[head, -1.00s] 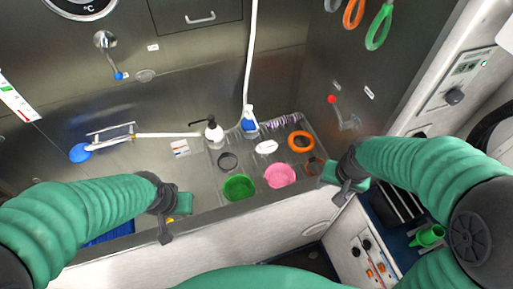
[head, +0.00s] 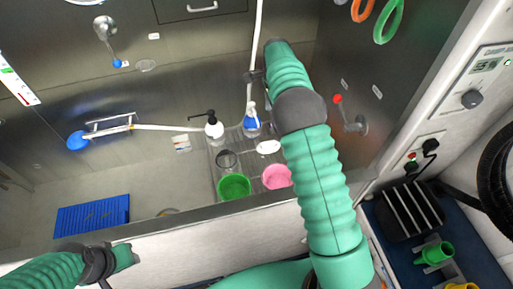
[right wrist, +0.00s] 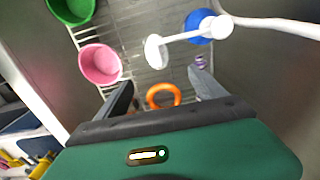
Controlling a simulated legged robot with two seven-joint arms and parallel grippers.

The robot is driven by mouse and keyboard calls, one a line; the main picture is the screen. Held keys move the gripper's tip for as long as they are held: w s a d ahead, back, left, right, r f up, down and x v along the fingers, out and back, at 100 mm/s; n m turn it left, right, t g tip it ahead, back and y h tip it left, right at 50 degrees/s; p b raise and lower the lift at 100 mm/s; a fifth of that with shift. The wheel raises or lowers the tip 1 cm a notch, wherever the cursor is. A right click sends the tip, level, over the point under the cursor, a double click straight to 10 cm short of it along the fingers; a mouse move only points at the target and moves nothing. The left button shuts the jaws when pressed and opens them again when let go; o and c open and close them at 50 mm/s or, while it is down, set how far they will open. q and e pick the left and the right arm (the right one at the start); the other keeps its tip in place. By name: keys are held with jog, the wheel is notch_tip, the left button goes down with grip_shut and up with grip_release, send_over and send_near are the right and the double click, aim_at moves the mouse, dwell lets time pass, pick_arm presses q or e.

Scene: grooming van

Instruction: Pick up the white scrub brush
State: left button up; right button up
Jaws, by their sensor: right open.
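The white scrub brush (head: 268,147) looks like a small white oval on the grey rack in the tub, next to the blue-and-white spray bottle (head: 251,122). In the right wrist view the brush (right wrist: 155,52) is beyond the fingertips, up and slightly left of the gap's middle. The bottle's white top reaches close to it. My right gripper (right wrist: 160,78) is open and empty above the rack. In the head view its fingers are mostly hidden by my arm. My left gripper (head: 108,262) is low at the left, outside the tub; its jaws are not clear.
A pink bowl (right wrist: 100,63), a green bowl (head: 234,187) and an orange ring (right wrist: 163,96) surround the brush. A black-topped pump bottle (head: 214,128) stands left of the spray bottle. A white hose (right wrist: 275,24) runs along the wall. A blue mat (head: 93,214) lies in the tub.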

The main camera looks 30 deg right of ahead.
send_over(269, 142)
jog(key=f, duration=0.8)
jog(key=shift+w+f+p, duration=0.15)
jog(key=shift+w+p, duration=0.05)
jog(key=shift+p, duration=0.1)
jog(key=f, duration=0.3)
jog(key=f+p, duration=0.1)
jog(key=f, duration=0.2)
jog(key=shift+s+d+f, duration=0.15)
jog(key=shift+s, duration=0.05)
jog(key=shift+f, duration=0.35)
jog(key=shift+w+a, duration=0.1)
jog(key=shift+a, duration=0.25)
jog(key=shift+c, duration=0.7)
jog(key=shift+d, duration=0.2)
jog(key=c, duration=0.9)
pick_arm(q)
jog(key=shift+a+r, duration=0.35)
jog(key=shift+r, duration=0.45)
pick_arm(e)
jog(key=c, duration=0.5)
pick_arm(q)
jog(key=shift+w, duration=0.1)
